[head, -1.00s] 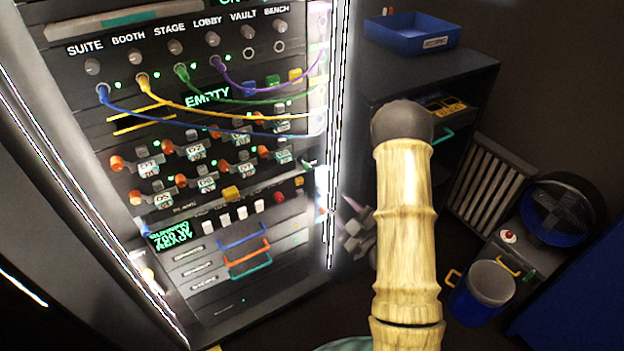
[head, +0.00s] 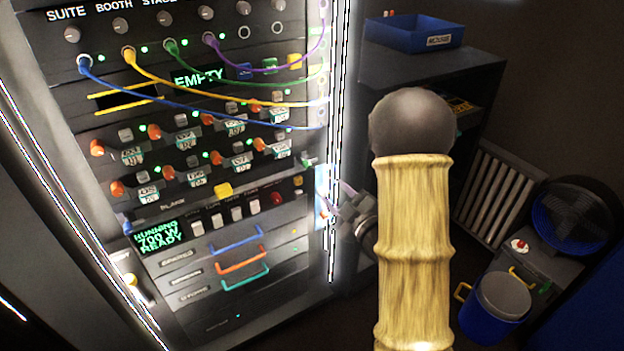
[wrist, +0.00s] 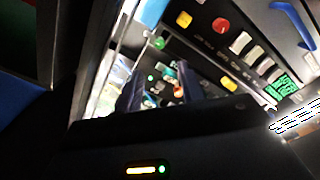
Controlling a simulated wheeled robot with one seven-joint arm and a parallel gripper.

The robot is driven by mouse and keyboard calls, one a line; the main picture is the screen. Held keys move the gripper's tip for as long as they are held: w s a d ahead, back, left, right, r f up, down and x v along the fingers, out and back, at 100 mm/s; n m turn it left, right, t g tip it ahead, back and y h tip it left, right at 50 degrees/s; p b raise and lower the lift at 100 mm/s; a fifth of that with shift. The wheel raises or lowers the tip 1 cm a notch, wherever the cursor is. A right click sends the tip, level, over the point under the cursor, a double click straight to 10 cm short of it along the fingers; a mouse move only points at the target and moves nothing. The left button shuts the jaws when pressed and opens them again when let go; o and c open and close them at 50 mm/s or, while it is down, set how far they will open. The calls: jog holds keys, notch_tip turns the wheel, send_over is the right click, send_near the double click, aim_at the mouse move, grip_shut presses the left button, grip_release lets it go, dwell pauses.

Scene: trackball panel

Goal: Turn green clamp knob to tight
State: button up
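A small green knob (head: 305,159), which looks like the clamp knob, sits at the right edge of the rack front in the head view. It also shows as a green knob (wrist: 159,43) on the bright rack edge in the wrist view, beyond my fingertips. My gripper (head: 332,193) is beside the rack's right edge, below and right of the knob, partly hidden behind my arm. In the wrist view my gripper (wrist: 160,74) has two dark fingers apart with nothing held between them. It appears clear of the knob. The knob's marking and turn position are too small to read.
The rack holds plugged cables (head: 205,95), orange knobs (head: 154,132), a green display (head: 158,237) and coloured drawer handles (head: 240,266). A dark cabinet with a blue bin (head: 412,38) stands right. A fan (head: 572,222) and a blue bucket (head: 495,305) are lower right.

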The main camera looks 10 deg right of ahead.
aim_at(309, 168)
jog(key=x, duration=1.1)
jog(key=shift+w+a, duration=0.1)
jog(key=shift+w, duration=0.1)
jog(key=shift+f, duration=0.1)
grip_shut()
